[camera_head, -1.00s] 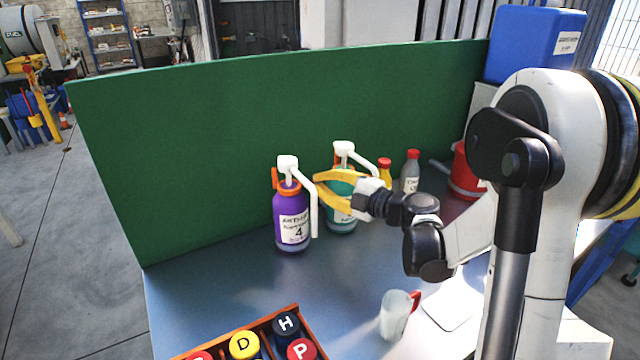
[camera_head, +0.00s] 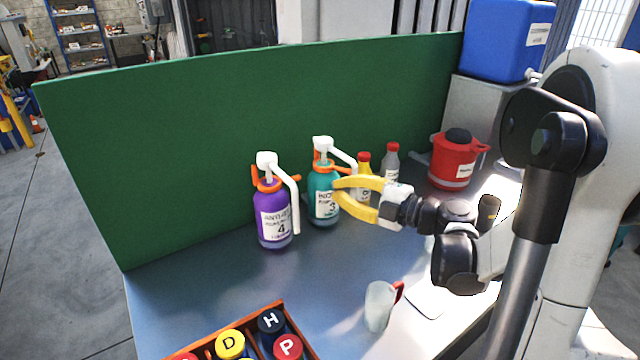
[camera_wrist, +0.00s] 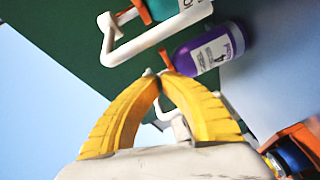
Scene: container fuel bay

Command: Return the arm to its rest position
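My gripper (camera_head: 336,187) has two curved yellow fingers whose tips meet, with nothing held between them. In the head view it is raised over the bench, pointing left, its tips overlapping the right side of the teal pump bottle (camera_head: 322,182); I cannot tell whether they touch. My arm reaches in from the right, bent at the wrist. The purple pump bottle (camera_head: 270,218), labelled 4, stands upright to the left of the teal one. In the wrist view the closed fingertips (camera_wrist: 155,76) are at the centre, with the purple bottle (camera_wrist: 208,50) beyond them.
A green panel (camera_head: 200,140) stands behind the bench (camera_head: 190,290). A yellow bottle (camera_head: 363,172), a grey bottle (camera_head: 391,162) and a red container (camera_head: 452,168) stand behind my wrist. A clear jug (camera_head: 379,305) and a box of lettered caps (camera_head: 282,307) are in front.

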